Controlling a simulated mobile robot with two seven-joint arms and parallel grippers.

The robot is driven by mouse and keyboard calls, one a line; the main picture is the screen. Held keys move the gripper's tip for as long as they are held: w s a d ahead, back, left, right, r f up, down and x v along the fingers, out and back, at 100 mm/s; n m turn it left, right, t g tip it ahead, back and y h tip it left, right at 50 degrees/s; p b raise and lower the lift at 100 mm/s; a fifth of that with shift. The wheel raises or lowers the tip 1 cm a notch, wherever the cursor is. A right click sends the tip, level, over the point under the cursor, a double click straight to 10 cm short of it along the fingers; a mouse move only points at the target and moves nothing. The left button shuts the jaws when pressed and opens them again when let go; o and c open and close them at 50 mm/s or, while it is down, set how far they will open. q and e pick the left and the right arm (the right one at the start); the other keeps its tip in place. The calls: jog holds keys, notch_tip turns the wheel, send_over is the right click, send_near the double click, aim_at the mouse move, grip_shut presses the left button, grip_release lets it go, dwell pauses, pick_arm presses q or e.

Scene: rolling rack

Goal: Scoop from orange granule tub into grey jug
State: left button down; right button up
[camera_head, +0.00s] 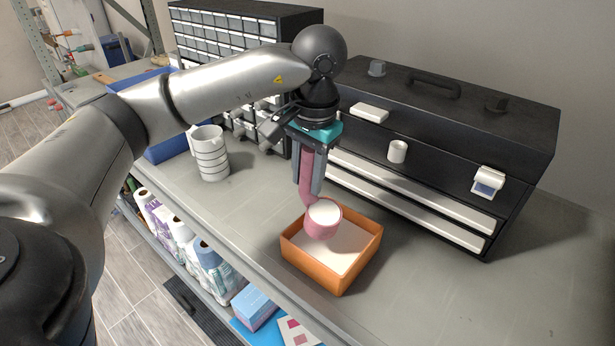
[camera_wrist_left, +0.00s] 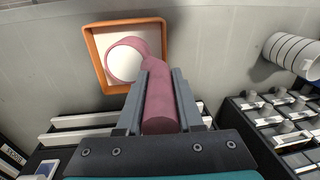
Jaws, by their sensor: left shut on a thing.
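My left gripper (camera_head: 311,178) is shut on the handle of a pink scoop (camera_head: 322,222). The scoop's bowl holds white granules and is over the orange tub (camera_head: 353,272), which has white granules inside. I cannot tell whether the bowl touches the granules. In the left wrist view, the scoop (camera_wrist_left: 160,105) runs up between the fingers of the gripper (camera_wrist_left: 157,95), with its bowl over the orange tub (camera_wrist_left: 97,58). The grey jug (camera_head: 209,154), pale with dark bands, stands upright on the bench to the left; it also shows in the left wrist view (camera_wrist_left: 292,54). My right gripper is not in view.
A black toolbox (camera_head: 440,125) stands behind and right of the tub. A black drawer cabinet (camera_head: 235,35) and a blue bin (camera_head: 165,146) are behind the jug. The grey bench top (camera_head: 250,195) between jug and tub is clear. A lower shelf holds bottles and boxes.

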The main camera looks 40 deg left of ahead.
pick_arm(q)
jog(key=shift+r+h+p, duration=0.6)
jog(key=shift+r+p, duration=0.75)
jog(key=shift+r, duration=0.8)
jog(key=shift+r+h+p, duration=0.6)
jog(key=shift+r+p, duration=0.7)
jog(key=shift+r, duration=0.8)
jog(key=c, duration=1)
grip_release()
jog(key=shift+c, duration=0.2)
grip_shut()
